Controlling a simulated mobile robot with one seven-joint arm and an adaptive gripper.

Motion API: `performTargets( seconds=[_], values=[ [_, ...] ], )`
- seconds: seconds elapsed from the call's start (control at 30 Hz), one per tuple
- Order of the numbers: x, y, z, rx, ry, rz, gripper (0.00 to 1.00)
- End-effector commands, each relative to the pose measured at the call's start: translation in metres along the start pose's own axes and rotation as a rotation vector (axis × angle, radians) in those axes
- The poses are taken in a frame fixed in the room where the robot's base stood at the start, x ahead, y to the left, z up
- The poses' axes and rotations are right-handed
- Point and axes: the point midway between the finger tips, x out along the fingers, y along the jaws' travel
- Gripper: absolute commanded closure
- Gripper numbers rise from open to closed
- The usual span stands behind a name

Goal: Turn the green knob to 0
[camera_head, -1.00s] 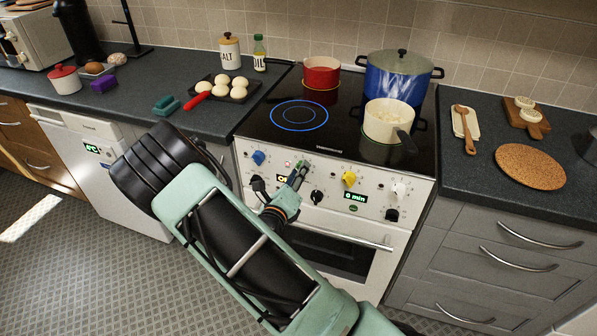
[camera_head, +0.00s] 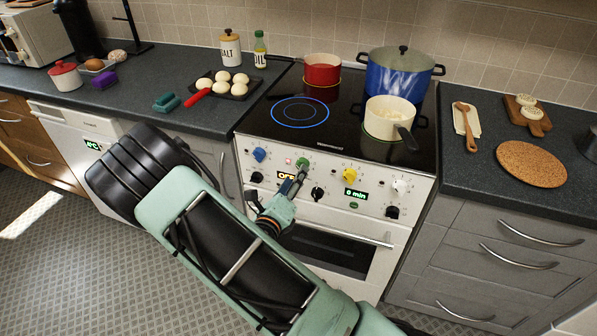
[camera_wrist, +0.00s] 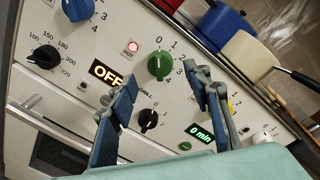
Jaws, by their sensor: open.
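The green knob (camera_head: 303,163) is on the oven's white control panel, in the upper row between the blue and yellow knobs. In the wrist view the green knob (camera_wrist: 159,65) stands between and just beyond my fingertips, with a printed scale starting at 0 around its upper right side. I cannot clearly tell which mark it points to. My gripper (camera_head: 296,181) is just below the knob in the head view. In the wrist view my gripper (camera_wrist: 163,82) is open and empty, one finger on each side, apart from the knob.
A blue knob (camera_head: 260,155), a yellow knob (camera_head: 350,175) and black knobs, such as one (camera_wrist: 148,120) below the green knob, sit close by. The OFF display (camera_wrist: 106,73) and a lit red light (camera_wrist: 132,47) are beside it. Pots stand on the hob above.

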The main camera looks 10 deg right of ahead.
Motion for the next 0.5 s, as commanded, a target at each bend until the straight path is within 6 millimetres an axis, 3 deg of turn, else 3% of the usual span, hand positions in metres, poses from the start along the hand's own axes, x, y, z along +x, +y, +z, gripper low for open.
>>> performTargets(
  seconds=[0.2, 0.5],
  values=[
    [-0.047, 0.001, 0.0, -0.001, 0.0, 0.003, 0.55],
    [-0.074, 0.0, -0.001, -0.001, 0.001, 0.001, 0.55]
  ],
)
